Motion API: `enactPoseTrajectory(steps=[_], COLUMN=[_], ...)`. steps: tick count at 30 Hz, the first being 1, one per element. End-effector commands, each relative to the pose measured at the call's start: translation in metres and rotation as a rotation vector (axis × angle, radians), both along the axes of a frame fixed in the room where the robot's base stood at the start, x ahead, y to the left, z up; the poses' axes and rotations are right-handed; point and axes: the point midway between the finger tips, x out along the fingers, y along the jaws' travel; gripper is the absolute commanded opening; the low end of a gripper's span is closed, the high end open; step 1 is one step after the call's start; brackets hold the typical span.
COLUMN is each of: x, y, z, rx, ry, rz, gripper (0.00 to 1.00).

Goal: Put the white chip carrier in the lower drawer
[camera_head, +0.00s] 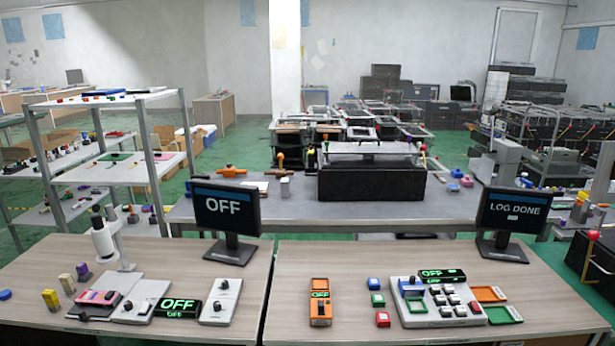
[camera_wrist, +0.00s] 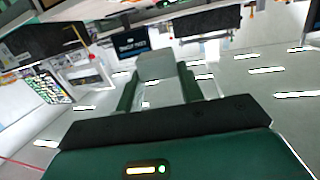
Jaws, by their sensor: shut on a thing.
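In the wrist view, my gripper (camera_wrist: 157,72) has its two green fingers closed on the sides of a pale grey-white block, which looks like the white chip carrier (camera_wrist: 155,64). The block is held up at the fingertips, apart from any surface that I can make out. Its far side is hidden. The head view does not show my gripper. I cannot pick out the lower drawer with certainty in either view.
In the head view, two wooden benches (camera_head: 540,265) hold switch panels, a monitor reading OFF (camera_head: 227,213) and another reading LOG DONE (camera_head: 513,211). A black box (camera_head: 370,182) stands on the grey table behind. A shelf rack (camera_head: 118,172) is at left. The wrist view is tilted.

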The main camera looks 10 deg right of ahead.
Motion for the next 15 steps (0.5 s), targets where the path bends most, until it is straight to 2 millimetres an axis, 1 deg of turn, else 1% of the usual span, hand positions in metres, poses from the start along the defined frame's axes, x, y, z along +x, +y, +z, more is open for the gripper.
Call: enactPoseTrajectory(steps=[1, 5, 8, 11, 15], x=[0.010, 0.036, 0.061, 0.090, 0.131], y=[0.003, 0.010, 0.018, 0.030, 0.054], z=[-0.002, -0.008, -0.013, -0.021, -0.034], rx=[0.001, 0.001, 0.002, 0.001, 0.003], ry=[0.000, 0.001, 0.000, 0.002, 0.002], rz=[0.011, 0.034, 0.056, 0.082, 0.119], gripper=[0.12, 0.12, 0.12, 0.12, 0.12])
